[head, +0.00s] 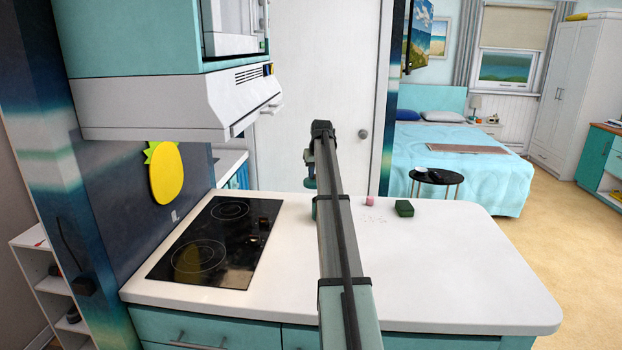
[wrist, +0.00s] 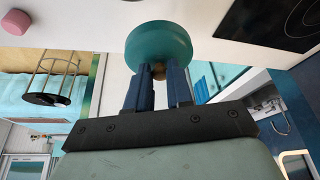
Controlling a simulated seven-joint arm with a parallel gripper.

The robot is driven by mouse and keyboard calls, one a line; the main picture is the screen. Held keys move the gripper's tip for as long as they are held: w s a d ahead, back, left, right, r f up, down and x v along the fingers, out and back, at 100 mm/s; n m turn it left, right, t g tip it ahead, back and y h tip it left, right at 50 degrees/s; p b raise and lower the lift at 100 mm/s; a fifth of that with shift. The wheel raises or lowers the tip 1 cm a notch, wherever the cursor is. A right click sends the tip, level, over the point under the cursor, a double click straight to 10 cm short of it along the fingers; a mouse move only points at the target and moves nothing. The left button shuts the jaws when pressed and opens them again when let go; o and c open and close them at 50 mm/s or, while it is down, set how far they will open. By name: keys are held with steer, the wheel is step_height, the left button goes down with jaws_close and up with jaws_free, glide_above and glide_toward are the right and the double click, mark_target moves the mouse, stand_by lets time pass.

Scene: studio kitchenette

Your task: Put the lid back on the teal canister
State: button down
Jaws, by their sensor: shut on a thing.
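My gripper (wrist: 160,72) is shut on the small brownish knob of a round teal lid (wrist: 160,42) in the wrist view. The lid's broad disc is beyond the fingertips, over the white counter. In the head view the gripper (head: 308,160) is partly behind my arm, with the lid (head: 309,183) below it, above the counter. The teal canister cannot be made out clearly. A teal sliver beside my arm at counter level in the head view may be part of it, but I cannot tell. The canister is not seen in the wrist view.
A pink object (head: 369,201) and a dark green block (head: 404,208) stand on the white counter (head: 450,270) right of my arm. A black cooktop (head: 215,242) is at left, under a range hood (head: 180,105). The counter's right part is clear.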

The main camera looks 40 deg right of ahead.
steer(key=s+a+r, duration=0.3)
steer(key=s, duration=0.6)
steer(key=shift+m, duration=0.3)
steer(key=shift+f, duration=2.95)
steer(key=shift+f, duration=0.2)
steer(key=shift+c, duration=2.3)
jaws_free()
steer(key=shift+r, duration=0.15)
step_height(320, 180, up, 7)
jaws_close()
